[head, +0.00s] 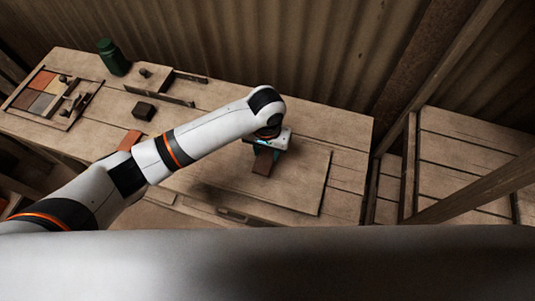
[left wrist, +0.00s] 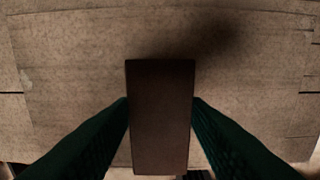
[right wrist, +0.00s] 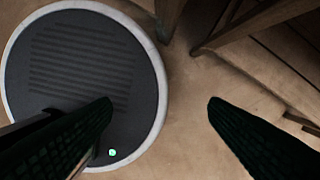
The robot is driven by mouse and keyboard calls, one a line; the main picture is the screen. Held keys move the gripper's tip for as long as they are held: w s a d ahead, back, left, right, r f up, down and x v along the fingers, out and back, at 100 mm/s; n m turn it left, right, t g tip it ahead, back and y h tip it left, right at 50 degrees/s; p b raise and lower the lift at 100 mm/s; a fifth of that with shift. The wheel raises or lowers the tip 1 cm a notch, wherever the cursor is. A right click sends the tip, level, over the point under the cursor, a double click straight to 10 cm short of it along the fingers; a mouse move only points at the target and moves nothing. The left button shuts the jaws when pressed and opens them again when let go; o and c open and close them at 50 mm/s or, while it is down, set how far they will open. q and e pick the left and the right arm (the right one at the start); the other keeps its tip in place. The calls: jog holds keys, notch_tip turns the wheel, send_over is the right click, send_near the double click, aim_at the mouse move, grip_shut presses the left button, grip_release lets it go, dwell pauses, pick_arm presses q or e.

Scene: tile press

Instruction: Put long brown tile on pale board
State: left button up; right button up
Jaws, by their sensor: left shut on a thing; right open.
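The long brown tile (left wrist: 160,115) is between the green fingers of my left gripper (left wrist: 160,108), which is shut on it. In the head view the tile (head: 263,163) shows below my left gripper (head: 268,148), over the pale board (head: 303,180). The board fills much of the left wrist view (left wrist: 70,60) behind the tile, with a soft dark shadow to the upper right. I cannot tell whether the tile touches the board. My right gripper (right wrist: 160,105) is open and empty in the right wrist view, away from the table top.
At the table's left end is a tray (head: 62,122) of coloured tiles. A green jar (head: 113,57), a dark block (head: 144,110) and a reddish tile (head: 130,139) are on the table (head: 215,95). Wooden slatted shelving (head: 460,150) stands right. My round base shows below the right gripper.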

aim_at(267, 154)
pick_arm(q)
jog(key=shift+f, duration=1.65)
jog(key=shift+d+f, duration=0.1)
jog(key=o, duration=1)
notch_tip(267, 154, up, 12)
jog(key=shift+r+b, duration=0.15)
jog(key=shift+b, duration=0.15)
